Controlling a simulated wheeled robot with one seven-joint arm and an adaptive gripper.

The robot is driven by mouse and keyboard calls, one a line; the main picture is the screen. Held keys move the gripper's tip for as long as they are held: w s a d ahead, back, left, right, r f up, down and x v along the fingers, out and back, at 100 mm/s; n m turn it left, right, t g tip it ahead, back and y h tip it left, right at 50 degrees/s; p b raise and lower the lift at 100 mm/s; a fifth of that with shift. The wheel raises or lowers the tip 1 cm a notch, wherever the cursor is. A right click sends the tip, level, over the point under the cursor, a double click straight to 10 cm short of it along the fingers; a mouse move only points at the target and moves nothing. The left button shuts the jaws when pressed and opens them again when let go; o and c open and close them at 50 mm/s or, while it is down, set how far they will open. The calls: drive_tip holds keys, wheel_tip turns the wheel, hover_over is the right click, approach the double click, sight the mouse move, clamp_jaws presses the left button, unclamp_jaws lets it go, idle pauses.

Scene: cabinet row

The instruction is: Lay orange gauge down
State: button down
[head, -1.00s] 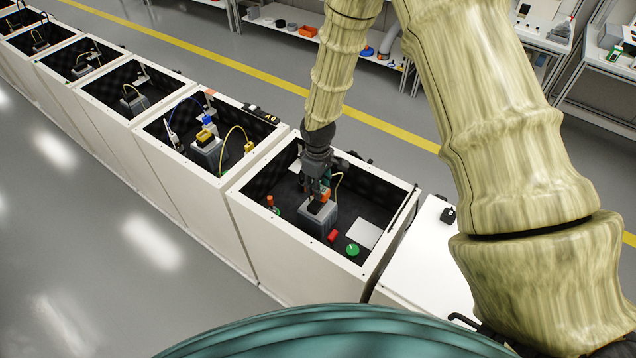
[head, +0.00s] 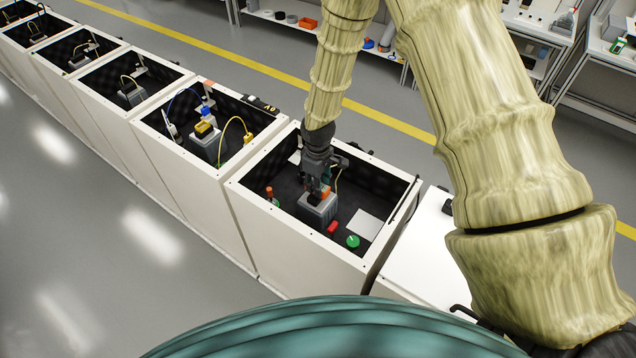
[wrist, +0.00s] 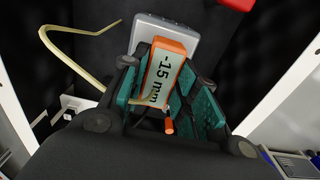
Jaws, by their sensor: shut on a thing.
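The orange gauge (wrist: 163,72) is a flat block with a white face marked "-15 mm". My gripper (wrist: 165,95) is shut on it, with teal pads on both sides. In the head view my gripper (head: 321,186) points down into the open cabinet, and the gauge's orange end (head: 325,193) shows at its fingertips. The gauge is at or just above the top of a grey block (head: 317,209), also behind it in the wrist view (wrist: 183,27). I cannot tell whether they touch.
The open white cabinet (head: 300,235) has raised walls around my gripper. Inside are a red cylinder (head: 333,227), a green knob (head: 352,241), a white plate (head: 366,224), an orange upright piece (head: 269,193) and a pale cable (wrist: 68,75). Dark floor shows between them.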

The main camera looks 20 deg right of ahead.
drive_tip(key=shift+f, duration=0.35)
idle(0.7)
drive_tip(key=c, duration=1)
unclamp_jaws()
drive_tip(key=shift+r, duration=0.1)
wheel_tip(320, 180, up, 12)
